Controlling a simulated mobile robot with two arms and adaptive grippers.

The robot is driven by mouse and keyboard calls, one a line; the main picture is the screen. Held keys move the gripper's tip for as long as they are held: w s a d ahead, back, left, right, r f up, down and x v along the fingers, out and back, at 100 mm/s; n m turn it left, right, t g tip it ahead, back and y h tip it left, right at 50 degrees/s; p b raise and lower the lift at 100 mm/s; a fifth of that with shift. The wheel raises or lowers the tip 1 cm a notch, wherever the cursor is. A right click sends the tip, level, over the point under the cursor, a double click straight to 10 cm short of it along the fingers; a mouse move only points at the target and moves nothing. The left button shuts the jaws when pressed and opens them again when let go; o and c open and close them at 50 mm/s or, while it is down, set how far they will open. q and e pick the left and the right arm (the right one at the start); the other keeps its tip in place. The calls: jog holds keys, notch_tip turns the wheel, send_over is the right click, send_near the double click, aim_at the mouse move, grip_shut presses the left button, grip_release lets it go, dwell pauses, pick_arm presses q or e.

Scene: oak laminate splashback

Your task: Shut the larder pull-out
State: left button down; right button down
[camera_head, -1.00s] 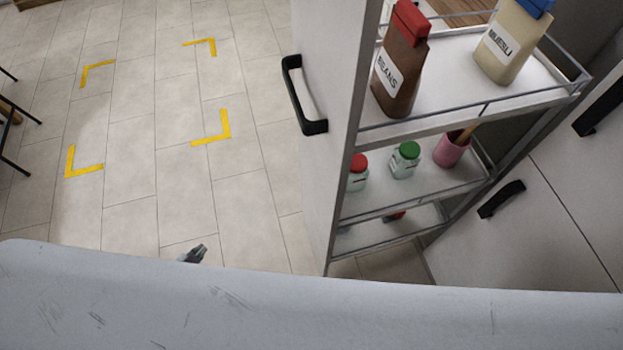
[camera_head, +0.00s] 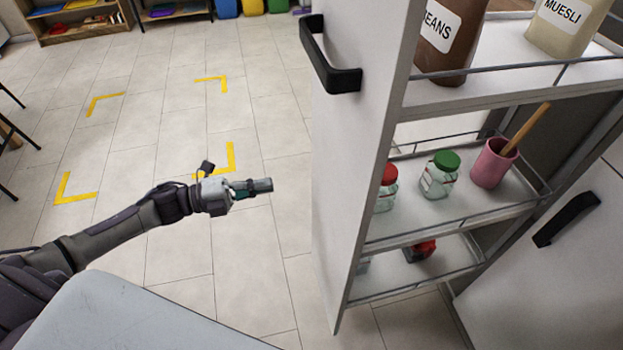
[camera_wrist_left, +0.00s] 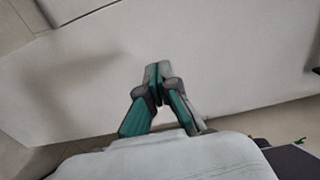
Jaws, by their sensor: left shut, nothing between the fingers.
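The larder pull-out (camera_head: 360,130) stands drawn out of its cabinet on the right of the head view, its shelves open to the side. Its white front panel carries a black bar handle (camera_head: 330,62) near the top. My left gripper (camera_head: 268,186) is shut and empty, left of the front panel and lower than the handle, apart from it. In the left wrist view the closed fingers (camera_wrist_left: 158,75) point at a broad pale surface that fills most of the picture. My right gripper is out of view.
The shelves hold a beans pack (camera_head: 447,40), a muesli pack (camera_head: 567,25), jars with red and green lids (camera_head: 440,175) and a pink cup (camera_head: 493,163). A cabinet with a black handle (camera_head: 566,219) stands at right. Tiled floor with yellow corner marks (camera_head: 215,160) is clear at left.

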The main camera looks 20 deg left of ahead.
aim_at(321, 175)
pick_arm(q)
jog(key=x, duration=1)
jog(key=shift+w+d, duration=0.25)
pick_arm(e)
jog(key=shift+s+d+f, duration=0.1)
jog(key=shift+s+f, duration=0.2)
pick_arm(q)
jog(key=shift+w+d, duration=0.1)
